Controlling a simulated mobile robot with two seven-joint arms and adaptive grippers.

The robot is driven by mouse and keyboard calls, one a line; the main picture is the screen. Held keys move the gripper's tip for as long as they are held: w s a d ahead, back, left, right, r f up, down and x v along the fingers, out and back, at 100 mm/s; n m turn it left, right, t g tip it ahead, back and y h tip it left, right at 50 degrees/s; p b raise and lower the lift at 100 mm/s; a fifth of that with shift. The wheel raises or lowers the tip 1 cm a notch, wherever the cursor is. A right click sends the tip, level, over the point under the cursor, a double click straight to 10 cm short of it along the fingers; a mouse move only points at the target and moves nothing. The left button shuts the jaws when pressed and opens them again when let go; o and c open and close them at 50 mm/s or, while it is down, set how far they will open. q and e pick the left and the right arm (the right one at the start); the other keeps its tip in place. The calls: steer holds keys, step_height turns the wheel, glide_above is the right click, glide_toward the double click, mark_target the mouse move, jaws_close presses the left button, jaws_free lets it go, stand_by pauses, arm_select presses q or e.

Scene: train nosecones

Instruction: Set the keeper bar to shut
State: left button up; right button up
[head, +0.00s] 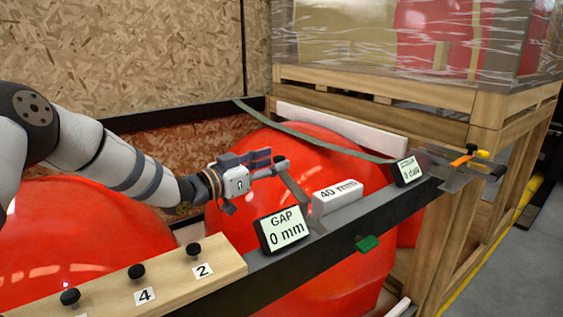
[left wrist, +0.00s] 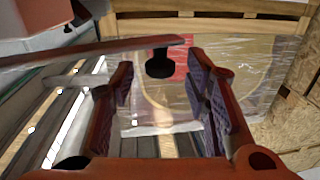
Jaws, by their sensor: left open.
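The keeper bar (head: 297,190) is a thin grey arm rising from the dark rail behind the GAP display, slanting up and left. Its free end reaches the fingers of my left gripper (head: 268,166). In the left wrist view the bar (left wrist: 95,50) comes in from the left and ends in a black knob (left wrist: 160,65). The knob appears between the two spread fingers of my left gripper (left wrist: 163,95), which is open. I cannot tell whether the fingers touch the knob. My right gripper is not in view.
The GAP display (head: 285,230) reads 0 mm. A white 40 mm block (head: 337,196) sits on the dark rail (head: 385,208). A wooden board (head: 170,278) with black knobs lies front left. Red nosecones (head: 325,270) bulge around the rail. A strap fitting with an orange handle (head: 462,160) is right.

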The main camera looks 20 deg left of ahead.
mark_target(275, 160)
arm_select(q)
steer(key=shift+x, duration=1.25)
steer(key=shift+w+d+r, duration=0.1)
steer(key=shift+w+d, duration=0.05)
steer(key=shift+w, duration=0.1)
jaws_close()
